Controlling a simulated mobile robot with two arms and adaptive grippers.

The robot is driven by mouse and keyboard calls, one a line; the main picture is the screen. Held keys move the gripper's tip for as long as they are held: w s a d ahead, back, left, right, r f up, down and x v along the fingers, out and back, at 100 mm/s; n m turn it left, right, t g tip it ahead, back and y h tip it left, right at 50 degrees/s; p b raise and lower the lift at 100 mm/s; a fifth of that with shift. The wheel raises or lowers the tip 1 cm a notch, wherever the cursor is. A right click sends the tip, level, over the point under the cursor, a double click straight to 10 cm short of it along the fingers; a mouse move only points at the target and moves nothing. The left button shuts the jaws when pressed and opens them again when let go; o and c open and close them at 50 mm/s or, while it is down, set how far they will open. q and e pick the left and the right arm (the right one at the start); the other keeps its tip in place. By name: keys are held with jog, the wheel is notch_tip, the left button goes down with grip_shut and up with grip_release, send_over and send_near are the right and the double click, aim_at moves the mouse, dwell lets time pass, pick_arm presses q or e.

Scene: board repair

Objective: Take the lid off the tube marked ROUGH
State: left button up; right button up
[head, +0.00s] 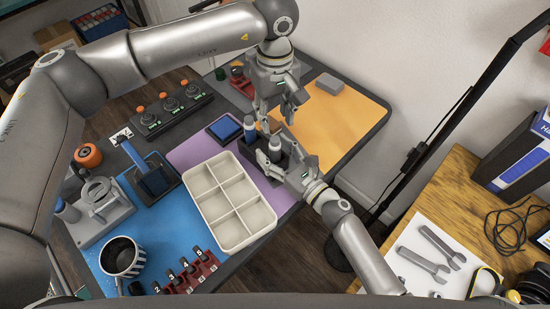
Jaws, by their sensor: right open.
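Two pale tubes with grey-blue tops stand in a dark holder at the right of the purple mat. One tube (249,128) is further back; the other tube (275,147) is nearer. I cannot read a ROUGH marking on either. Part of the holder is hidden by the right gripper.
A cream six-compartment tray (229,245) lies left of the tubes. A blue pad (223,129) in a dark frame is behind it. A grey block (329,83) lies on the orange mat (345,125), which is otherwise mostly clear. A black stand pole (440,125) rises at right.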

aim_at(275, 139)
pick_arm(q)
jog(key=shift+w, duration=0.1)
pick_arm(e)
jog(key=shift+w, duration=0.1)
grip_shut()
dwell(0.3)
pick_arm(q)
jog(key=m, duration=0.3)
jog(key=shift+m, duration=0.4)
jog(key=m, duration=0.5)
jog(key=shift+f, duration=4.05)
